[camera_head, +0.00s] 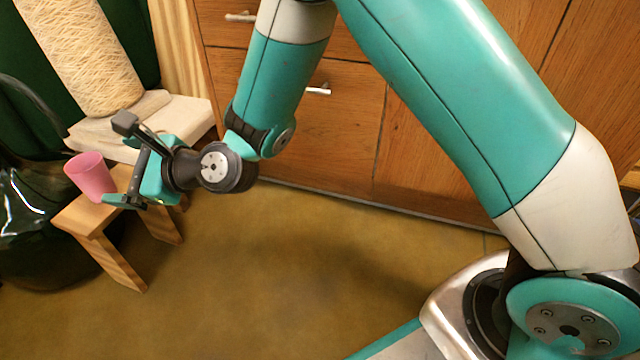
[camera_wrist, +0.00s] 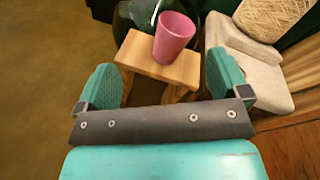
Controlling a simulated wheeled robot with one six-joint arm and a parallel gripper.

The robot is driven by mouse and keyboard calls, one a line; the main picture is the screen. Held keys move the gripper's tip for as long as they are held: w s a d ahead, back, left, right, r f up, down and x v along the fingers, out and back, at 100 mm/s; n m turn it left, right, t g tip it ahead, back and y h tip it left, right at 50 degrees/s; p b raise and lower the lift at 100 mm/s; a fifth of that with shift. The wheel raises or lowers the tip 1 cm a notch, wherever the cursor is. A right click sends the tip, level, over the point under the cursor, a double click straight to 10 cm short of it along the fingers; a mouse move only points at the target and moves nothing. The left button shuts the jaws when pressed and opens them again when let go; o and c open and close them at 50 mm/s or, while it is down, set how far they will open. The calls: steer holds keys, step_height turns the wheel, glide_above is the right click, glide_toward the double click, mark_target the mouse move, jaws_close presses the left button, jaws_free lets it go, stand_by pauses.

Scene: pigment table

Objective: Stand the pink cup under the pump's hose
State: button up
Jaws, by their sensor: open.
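The pink cup (camera_head: 90,176) stands upright, open end up, on a small wooden stool (camera_head: 80,217) at the left. It also shows in the wrist view (camera_wrist: 173,38), beyond my fingertips and between their lines. My gripper (camera_head: 120,160) is open and empty, just right of the cup in the head view. One fingertip overlaps the view of the stool near the cup's base; I cannot tell any contact. In the wrist view my gripper (camera_wrist: 164,80) has its two teal fingers wide apart. I cannot clearly make out the pump or its hose.
A dark glossy object (camera_head: 30,215) with a thin black curved piece above it stands left of the stool. A cream block (camera_head: 185,125) with a string-wound cylinder (camera_head: 82,55) is behind. Wooden drawers (camera_head: 330,135) line the back. The floor (camera_head: 270,265) in front is clear.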

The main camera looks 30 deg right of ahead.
steer(key=s+d+r+n+g+h, duration=0.2)
steer(key=s+d+n+g+h, duration=0.1)
steer(key=s+d+n, duration=0.4)
steer(key=s+d+r+n+g+h, duration=0.3)
steer(key=s+d+n, duration=0.5)
steer(key=s+n, duration=0.2)
steer(key=s+d+r+n+g+h, duration=0.2)
steer(key=s+d+n+g+h, duration=0.1)
steer(key=s+d+n, duration=0.5)
steer(key=shift+s+d+r+n, duration=0.2)
steer(key=shift+s+r+n, duration=0.05)
steer(key=shift+n, duration=0.65)
